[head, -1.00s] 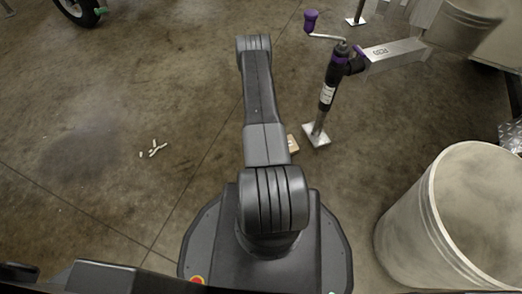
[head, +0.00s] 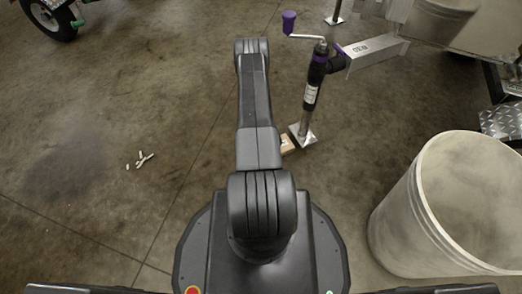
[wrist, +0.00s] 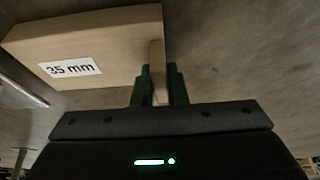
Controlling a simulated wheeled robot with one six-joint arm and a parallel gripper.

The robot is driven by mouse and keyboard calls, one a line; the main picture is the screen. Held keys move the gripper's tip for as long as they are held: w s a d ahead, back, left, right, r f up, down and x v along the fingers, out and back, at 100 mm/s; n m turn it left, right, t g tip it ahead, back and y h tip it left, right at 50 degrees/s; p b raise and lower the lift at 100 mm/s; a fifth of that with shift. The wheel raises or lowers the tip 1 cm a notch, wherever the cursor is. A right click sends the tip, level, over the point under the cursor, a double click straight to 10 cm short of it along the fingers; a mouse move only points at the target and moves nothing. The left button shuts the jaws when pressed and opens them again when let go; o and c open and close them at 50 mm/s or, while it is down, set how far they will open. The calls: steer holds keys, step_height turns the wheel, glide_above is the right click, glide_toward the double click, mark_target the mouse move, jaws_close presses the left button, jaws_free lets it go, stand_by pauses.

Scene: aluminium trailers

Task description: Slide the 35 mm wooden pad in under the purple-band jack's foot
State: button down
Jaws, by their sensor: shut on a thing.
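The purple-band jack (head: 314,85) stands upright, with a purple crank knob and a square metal foot (head: 303,136) low at the floor. The 35 mm wooden pad (head: 288,145) shows partly beside my arm, just left of the foot; I cannot tell whether its edge is under the foot. In the wrist view the pad (wrist: 95,45) is a pale wooden block with a "35 mm" label. My gripper (wrist: 160,80) has its green fingers shut on a thin wooden tab at the pad's side. My arm hides the gripper in the head view.
A large pale bin (head: 440,210) stands on the right. A metal beam (head: 372,50) joins the jack to the trailer. Small white pieces (head: 140,160) lie on the floor at left. A wheel (head: 50,18) is at top left.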

steer(key=c, duration=1.4)
jaws_free()
steer(key=shift+o, duration=0.2)
steer(key=p+v, duration=0.8)
steer(key=v, duration=1.9)
steer(key=shift+w+f, duration=0.1)
steer(key=shift+f, duration=0.1)
